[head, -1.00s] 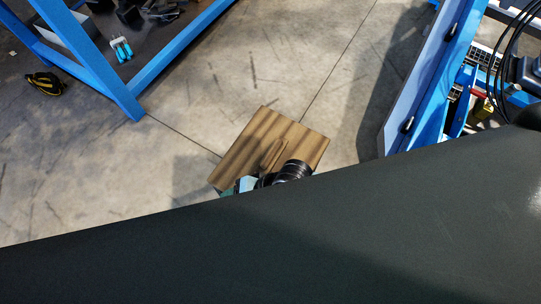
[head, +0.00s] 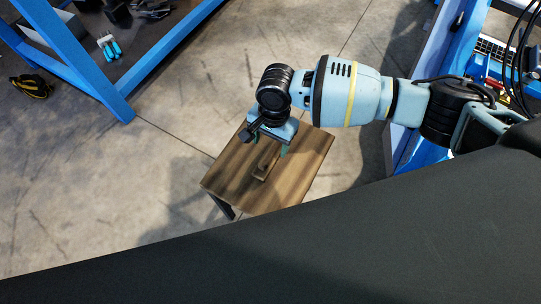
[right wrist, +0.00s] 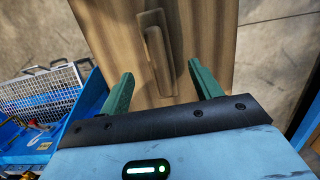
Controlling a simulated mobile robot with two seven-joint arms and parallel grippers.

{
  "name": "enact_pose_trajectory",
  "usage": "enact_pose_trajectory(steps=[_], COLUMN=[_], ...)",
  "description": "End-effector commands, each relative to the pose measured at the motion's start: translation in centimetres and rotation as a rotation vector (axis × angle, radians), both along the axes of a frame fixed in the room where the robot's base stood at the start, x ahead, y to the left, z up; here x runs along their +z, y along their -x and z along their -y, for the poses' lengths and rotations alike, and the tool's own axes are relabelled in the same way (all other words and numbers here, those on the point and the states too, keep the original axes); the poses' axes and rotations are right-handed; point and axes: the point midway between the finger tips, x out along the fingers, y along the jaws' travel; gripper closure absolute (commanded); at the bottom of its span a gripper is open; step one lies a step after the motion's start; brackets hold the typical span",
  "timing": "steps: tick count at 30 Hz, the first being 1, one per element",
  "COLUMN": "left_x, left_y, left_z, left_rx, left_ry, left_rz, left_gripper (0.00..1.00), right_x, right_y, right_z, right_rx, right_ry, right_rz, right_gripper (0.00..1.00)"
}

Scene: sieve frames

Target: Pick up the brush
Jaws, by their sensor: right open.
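The brush (head: 265,166) is a brown wooden piece with a narrow raised handle, lying on a small wooden table (head: 231,172). It shows larger in the right wrist view (right wrist: 157,50), at top centre. My right gripper (head: 268,150) is over the table's far part, close to the brush. In the right wrist view its two green fingers (right wrist: 160,78) are spread wide and empty, with the brush's near end seen between them. I cannot tell the exact height of the fingers over the table. My left gripper is not in view.
A blue-framed workbench (head: 103,85) stands at upper left, with a yellow and black item (head: 30,87) on the floor. A blue structure (head: 402,140) with a wire basket (right wrist: 45,92) is on the right. Concrete floor around the table is clear.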

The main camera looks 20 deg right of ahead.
Motion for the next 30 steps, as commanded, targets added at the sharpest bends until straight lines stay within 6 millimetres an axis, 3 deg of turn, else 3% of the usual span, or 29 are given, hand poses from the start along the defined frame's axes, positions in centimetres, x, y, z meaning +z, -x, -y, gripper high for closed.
enact_pose_trajectory(steps=[7, 15, 20, 30], left_x=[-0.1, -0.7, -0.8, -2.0], left_y=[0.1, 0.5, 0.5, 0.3], left_z=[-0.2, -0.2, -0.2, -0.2], left_rx=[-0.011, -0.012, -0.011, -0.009], left_ry=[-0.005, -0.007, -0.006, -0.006], left_rz=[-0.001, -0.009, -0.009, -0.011], left_gripper=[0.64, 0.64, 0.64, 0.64], right_x=[-0.1, -2.5, -2.7, -7.1], right_y=[-0.2, 0.0, 0.0, 0.1], right_z=[0.3, 0.1, 0.1, 0.0], right_rx=[-0.012, -0.010, -0.009, -0.009], right_ry=[0.010, 0.009, 0.009, 0.009], right_rz=[-0.003, -0.002, -0.002, -0.003], right_gripper=[0.36, 0.36, 0.36, 0.36])
